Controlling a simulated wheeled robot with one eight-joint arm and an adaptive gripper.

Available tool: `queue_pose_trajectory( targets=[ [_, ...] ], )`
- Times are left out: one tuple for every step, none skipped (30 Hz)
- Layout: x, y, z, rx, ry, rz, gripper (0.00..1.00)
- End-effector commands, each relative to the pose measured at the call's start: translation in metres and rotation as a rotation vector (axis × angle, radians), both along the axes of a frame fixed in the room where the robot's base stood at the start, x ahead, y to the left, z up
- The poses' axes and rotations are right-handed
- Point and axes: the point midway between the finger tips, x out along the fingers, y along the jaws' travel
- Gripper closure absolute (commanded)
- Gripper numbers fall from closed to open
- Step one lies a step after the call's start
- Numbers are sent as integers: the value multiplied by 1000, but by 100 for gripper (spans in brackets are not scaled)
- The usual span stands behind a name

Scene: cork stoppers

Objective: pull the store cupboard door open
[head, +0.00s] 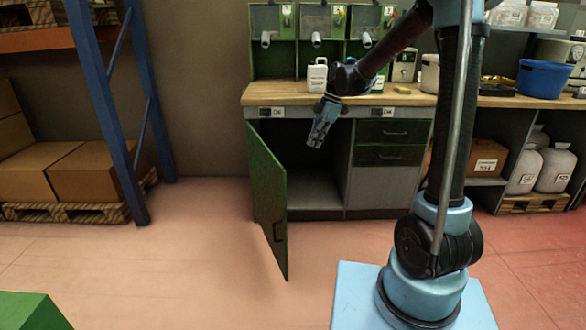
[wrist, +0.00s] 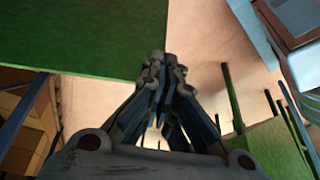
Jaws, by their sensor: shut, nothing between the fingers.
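The cupboard's inside (head: 308,185) shows dark and empty to the right of the door. My gripper (head: 316,142) is shut and empty, above and to the right of the door, in front of the cupboard opening. In the wrist view my gripper (wrist: 162,62) shows its fingers together, with a large green panel (wrist: 80,35), likely the door, beyond them at the upper left.
A wooden worktop (head: 290,93) runs above the cupboard, with a white container (head: 317,76) and a blue tub (head: 543,79) on it. Green drawers (head: 391,143) are right of the opening. A blue rack post (head: 108,110) stands at left. Floor before the door is clear.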

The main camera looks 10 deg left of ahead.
Motion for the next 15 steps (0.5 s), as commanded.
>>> queue_pose_trajectory(
  targets=[
    [2, 7, -3, 6, -2, 25, 100],
    [3, 9, -4, 10, -2, 38, 100],
    [4, 12, -5, 13, -3, 51, 100],
    [4, 14, -6, 15, -4, 58, 100],
    [5, 15, -7, 16, -4, 64, 100],
    [5, 16, -9, 18, -4, 69, 100],
    [4, 17, -11, 18, -5, 71, 100],
    [4, 18, -13, 18, -5, 71, 100],
    [3, 19, -16, 18, -5, 71, 100],
    [3, 20, -20, 18, -5, 71, 100],
    [2, 21, -23, 18, -5, 71, 100],
    [0, 23, -29, 18, -5, 71, 100],
    [-1, 24, -33, 18, -5, 70, 100],
    [-2, 26, -38, 18, -5, 70, 100],
    [-3, 29, -45, 18, -5, 70, 100]
  ],
)
